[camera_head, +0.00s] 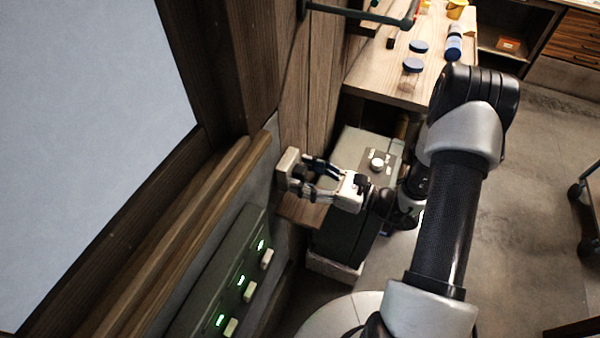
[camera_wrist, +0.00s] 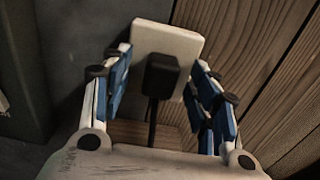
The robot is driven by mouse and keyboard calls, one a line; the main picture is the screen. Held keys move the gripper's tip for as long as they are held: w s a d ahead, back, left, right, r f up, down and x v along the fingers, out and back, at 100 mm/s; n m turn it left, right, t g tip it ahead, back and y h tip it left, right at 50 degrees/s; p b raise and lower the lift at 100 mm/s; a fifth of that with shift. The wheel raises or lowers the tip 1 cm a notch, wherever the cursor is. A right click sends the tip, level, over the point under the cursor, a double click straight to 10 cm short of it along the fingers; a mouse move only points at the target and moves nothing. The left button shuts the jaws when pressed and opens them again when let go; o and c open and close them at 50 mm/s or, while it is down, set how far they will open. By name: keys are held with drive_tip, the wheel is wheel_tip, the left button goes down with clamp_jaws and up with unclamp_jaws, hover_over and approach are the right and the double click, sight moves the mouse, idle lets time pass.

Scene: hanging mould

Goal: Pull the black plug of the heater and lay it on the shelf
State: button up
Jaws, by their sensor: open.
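The black plug (camera_wrist: 161,76) sits in a pale wall socket plate (camera_wrist: 170,38) in the wrist view. Its dark cable (camera_wrist: 152,125) hangs straight down from it. My gripper (camera_wrist: 161,68) is open, with one blue-padded finger on each side of the plug and a visible gap on both sides. In the head view my gripper (camera_head: 307,174) is at the socket plate (camera_head: 287,166), and its fingers hide the plug. A small wooden shelf (camera_head: 302,211) lies just below the socket; part of it also shows in the wrist view (camera_wrist: 133,135).
A grey-green box with a white knob (camera_head: 376,164), probably the heater, stands right of the socket. A panel (camera_head: 230,280) with several lit green indicators and pale switches is on the near wall. A wooden table (camera_head: 390,70) with blue-lidded jars stands behind.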

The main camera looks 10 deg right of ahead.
idle(0.4)
clamp_jaws()
idle(0.5)
drive_tip(key=shift+s+d, duration=0.1)
drive_tip(key=shift+d, duration=0.05)
drive_tip(key=shift+v, duration=2.85)
